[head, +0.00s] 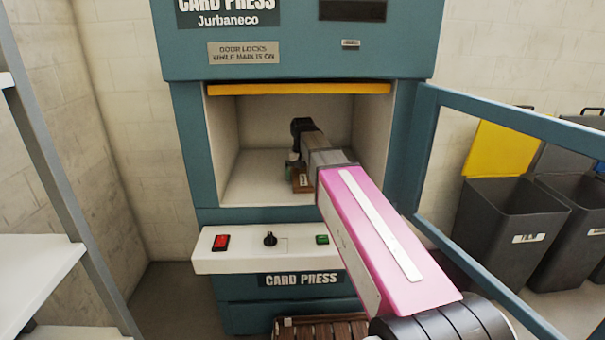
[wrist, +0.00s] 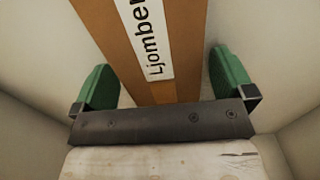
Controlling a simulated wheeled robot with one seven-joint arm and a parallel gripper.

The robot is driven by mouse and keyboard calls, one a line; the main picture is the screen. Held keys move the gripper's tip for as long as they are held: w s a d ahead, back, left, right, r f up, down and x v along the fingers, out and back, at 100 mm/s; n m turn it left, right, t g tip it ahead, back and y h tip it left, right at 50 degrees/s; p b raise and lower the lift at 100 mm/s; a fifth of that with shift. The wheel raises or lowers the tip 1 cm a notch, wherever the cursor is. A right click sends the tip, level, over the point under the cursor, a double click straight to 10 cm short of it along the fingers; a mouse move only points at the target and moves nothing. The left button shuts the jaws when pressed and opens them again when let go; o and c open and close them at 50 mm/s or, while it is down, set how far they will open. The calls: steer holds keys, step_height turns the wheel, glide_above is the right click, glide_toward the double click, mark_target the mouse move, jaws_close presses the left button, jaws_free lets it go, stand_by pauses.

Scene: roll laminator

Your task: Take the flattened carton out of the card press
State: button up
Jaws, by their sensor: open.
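The card press (head: 190,150) is a teal cabinet with its barred door (head: 428,150) swung open to the right. Its pale chamber (head: 255,125) is open at the front. The flattened carton (head: 302,184) is a narrow brown piece on the chamber floor, mostly hidden behind my arm in the head view. In the wrist view the carton (wrist: 186,50) carries a white label reading "Ljomber". My gripper (wrist: 164,80) is inside the chamber, open, with its green fingers on either side of the carton. Gaps show between the fingers and the carton.
A control panel below the chamber has a red switch (head: 221,242), a black knob (head: 270,239) and a green button (head: 322,239). A yellow bar (head: 298,89) edges the opening's top. Dark bins (head: 510,220) stand at right, shelves (head: 40,262) at left. A brown slatted object (head: 320,329) lies below.

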steer(key=c, duration=0.9)
